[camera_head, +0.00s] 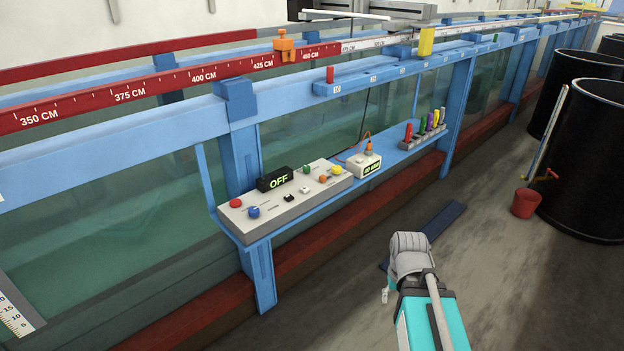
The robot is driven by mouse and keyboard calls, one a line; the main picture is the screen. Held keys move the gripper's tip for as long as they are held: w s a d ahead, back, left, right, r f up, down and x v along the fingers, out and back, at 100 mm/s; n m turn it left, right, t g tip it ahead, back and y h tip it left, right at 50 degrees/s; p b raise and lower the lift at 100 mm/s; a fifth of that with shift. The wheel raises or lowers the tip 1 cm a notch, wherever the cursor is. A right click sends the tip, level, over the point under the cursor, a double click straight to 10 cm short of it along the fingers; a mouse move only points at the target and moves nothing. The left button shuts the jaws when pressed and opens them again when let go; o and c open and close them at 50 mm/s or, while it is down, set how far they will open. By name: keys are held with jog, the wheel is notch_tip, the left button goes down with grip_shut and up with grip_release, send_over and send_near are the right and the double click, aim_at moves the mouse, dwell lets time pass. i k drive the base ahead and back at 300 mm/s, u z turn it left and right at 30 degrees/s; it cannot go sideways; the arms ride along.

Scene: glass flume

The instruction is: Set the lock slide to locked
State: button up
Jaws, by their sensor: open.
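A grey control panel (285,203) sits on the blue shelf along the flume. I cannot tell which part is the lock slide. An orange clamp-like piece (284,46) sits on the red scale rail above, near the 450 cm mark. My gripper (390,283) is at the lower middle right, small and partly hidden by my arm's grey end. It is open, low in front of the shelf, and apart from the panel and the rail.
A white box (363,165) reading 40 MIN and a rack of coloured items (424,126) share the shelf. Black tanks (588,160) and a red bucket (525,203) stand at right. A dark blue flat strip (445,218) lies on the floor.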

aim_at(322, 178)
jog(key=u, duration=0.35)
jog(key=i, duration=1)
jog(key=u, duration=0.05)
